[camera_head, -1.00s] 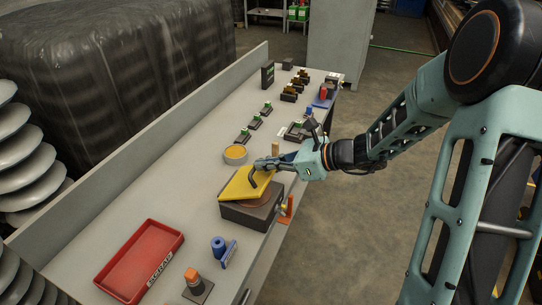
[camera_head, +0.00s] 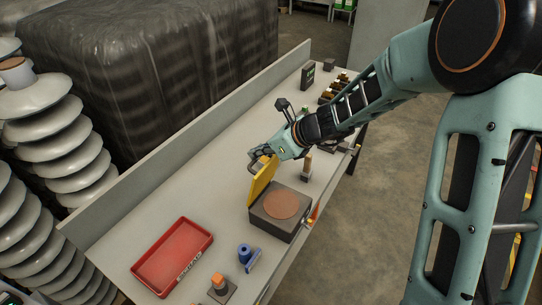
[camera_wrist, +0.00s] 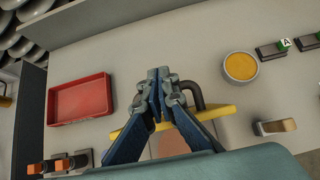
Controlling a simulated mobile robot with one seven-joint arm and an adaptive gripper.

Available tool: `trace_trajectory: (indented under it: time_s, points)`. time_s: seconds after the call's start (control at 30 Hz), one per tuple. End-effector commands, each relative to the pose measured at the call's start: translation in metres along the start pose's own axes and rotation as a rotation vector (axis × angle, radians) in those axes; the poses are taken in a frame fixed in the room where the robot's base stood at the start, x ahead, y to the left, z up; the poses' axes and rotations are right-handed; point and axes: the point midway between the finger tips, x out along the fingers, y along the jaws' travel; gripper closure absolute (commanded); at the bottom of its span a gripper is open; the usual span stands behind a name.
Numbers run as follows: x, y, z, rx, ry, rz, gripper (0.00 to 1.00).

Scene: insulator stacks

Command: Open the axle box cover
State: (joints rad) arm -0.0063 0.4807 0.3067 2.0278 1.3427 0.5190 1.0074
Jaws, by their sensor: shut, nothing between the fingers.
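The axle box (camera_head: 270,226) is a dark grey block on the bench, with a round copper-coloured disc (camera_head: 282,204) exposed on its top. Its yellow cover (camera_head: 261,183) stands steeply raised along the box's far left edge. My gripper (camera_head: 255,157) is shut and empty at the cover's upper edge; whether it touches the cover is unclear. In the wrist view the shut fingers (camera_wrist: 160,82) lie next to the cover's dark handle (camera_wrist: 196,93). The cover (camera_wrist: 218,111) is seen nearly edge-on there and partly hidden by the fingers.
A red tray (camera_head: 174,256) lies at the bench's near left. A blue spool-like part (camera_head: 245,253) and an orange-topped part (camera_head: 219,285) stand near the box. A round yellow-topped tin (camera_wrist: 240,67) shows in the wrist view. A raised panel (camera_head: 190,144) edges the bench's left side.

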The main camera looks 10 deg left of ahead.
Motion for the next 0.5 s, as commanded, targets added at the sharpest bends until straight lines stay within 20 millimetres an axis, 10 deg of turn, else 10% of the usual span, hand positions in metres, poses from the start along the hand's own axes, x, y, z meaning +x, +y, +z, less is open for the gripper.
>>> trace_trajectory:
  time_s: [0.5]
  points:
    - [0.018, 0.0, 0.015, 0.0, 0.0, 0.0, 1.0]
